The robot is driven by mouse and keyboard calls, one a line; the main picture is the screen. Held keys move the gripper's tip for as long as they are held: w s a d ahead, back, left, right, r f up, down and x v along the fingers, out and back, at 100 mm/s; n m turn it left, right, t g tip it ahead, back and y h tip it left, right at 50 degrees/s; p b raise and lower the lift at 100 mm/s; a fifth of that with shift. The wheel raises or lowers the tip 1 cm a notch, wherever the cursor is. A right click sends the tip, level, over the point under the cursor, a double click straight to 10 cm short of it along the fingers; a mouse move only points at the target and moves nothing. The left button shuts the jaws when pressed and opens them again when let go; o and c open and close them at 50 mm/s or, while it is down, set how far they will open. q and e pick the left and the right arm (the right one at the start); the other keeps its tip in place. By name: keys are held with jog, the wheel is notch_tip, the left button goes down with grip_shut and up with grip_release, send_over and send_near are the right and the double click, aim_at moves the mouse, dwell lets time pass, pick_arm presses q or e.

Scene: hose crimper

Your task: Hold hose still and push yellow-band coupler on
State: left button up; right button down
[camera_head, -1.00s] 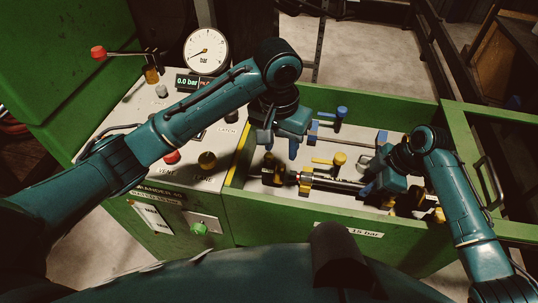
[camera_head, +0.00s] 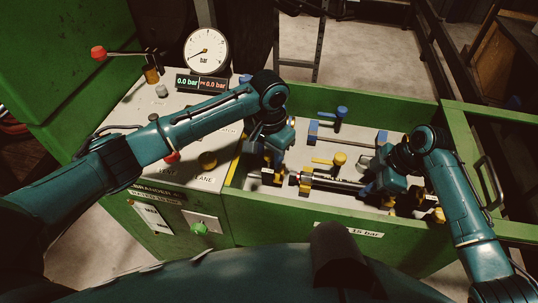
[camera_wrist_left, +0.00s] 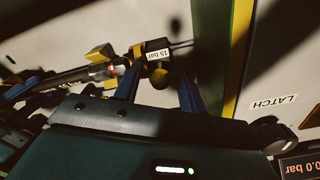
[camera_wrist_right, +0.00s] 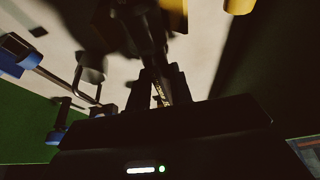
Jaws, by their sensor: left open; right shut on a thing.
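The coupler (camera_head: 270,177), dark with yellow parts, sits at the left end of the green-walled tray.
A yellow-handled clamp (camera_head: 338,160) and a blue-handled one (camera_head: 341,113) stand behind the hose. The green tray wall (camera_head: 300,215) runs along the front. The control panel with gauge (camera_head: 206,52) and 0.0 bar display (camera_head: 201,84) is left.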

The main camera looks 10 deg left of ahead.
pick_arm(q)
jog(key=shift+f, duration=0.45)
grip_shut()
dwell(0.3)
